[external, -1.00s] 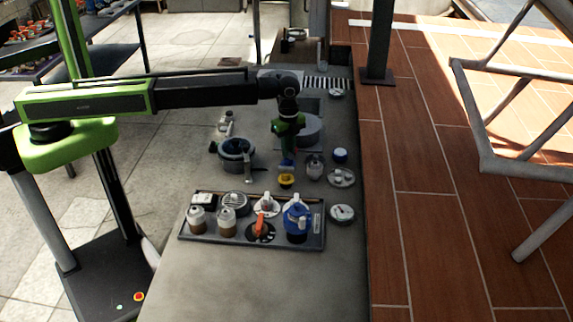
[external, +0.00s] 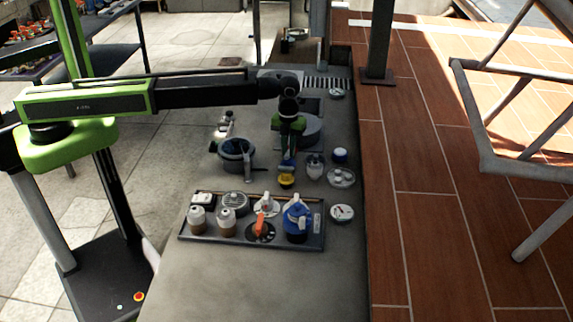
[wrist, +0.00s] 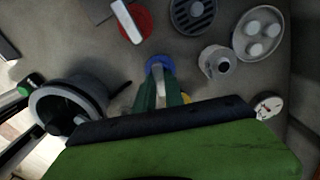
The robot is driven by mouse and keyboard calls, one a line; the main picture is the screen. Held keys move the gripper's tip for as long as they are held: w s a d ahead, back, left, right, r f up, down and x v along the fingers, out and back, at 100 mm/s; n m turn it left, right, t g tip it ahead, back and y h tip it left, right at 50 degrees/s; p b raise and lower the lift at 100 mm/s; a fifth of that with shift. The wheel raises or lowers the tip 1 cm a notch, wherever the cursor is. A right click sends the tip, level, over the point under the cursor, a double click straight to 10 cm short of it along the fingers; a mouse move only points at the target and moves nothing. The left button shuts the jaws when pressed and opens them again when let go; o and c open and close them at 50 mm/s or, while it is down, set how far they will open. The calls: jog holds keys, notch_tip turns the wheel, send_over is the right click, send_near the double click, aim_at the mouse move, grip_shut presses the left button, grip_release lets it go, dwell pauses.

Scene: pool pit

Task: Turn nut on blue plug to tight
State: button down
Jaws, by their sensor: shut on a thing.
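The blue plug (wrist: 157,61) sits on the grey counter, and its round blue top shows just beyond my fingertips in the wrist view. A pale bar-shaped nut (wrist: 163,72) on the plug lies between my two green fingers. My gripper (wrist: 160,82) is shut on this nut, reaching down from above. In the external view my gripper (external: 287,160) points down at the counter, behind a yellow fitting (external: 286,181). The lower part of the plug is hidden by my fingers, and the nut's thread cannot be seen.
A grey pot (wrist: 72,100) stands to the left. A white jar (wrist: 217,63), a plate with round knobs (wrist: 258,35) and a gauge (wrist: 268,107) lie to the right. A red disc with a white handle (wrist: 128,22) lies beyond. A tray of fittings (external: 186,238) is nearer.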

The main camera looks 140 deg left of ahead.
aim_at(288, 152)
jog(key=m, duration=0.5)
jog(key=shift+m, duration=2.5)
jog(key=c, duration=1.4)
grip_release()
notch_tip(288, 152, up, 17)
jog(key=p, duration=1.7)
jog(key=shift+r, duration=0.2)
